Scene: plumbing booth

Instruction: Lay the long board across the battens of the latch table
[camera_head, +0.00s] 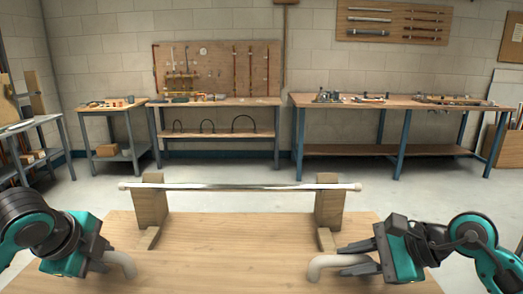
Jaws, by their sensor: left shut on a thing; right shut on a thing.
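A wooden surface (235,260) fills the front centre; I cannot tell whether it is the latch table's top or includes the long board. Two short battens, left (150,238) and right (325,239), lie on it. Behind them stand two wooden uprights, left (151,208) and right (328,208). A pale, shiny bar (240,187) spans the uprights. My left gripper (108,260) is shut on a curved beige handle (124,264) at the left. My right gripper (357,258) is shut on a matching right handle (322,264). What the handles join below is unclear.
Behind is open grey floor (230,175). A small bench (115,107), a middle bench (215,103) and a long bench (400,102) stand along the back wall. A grey-topped table (30,121) stands at the far left. Tool boards hang on the wall.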

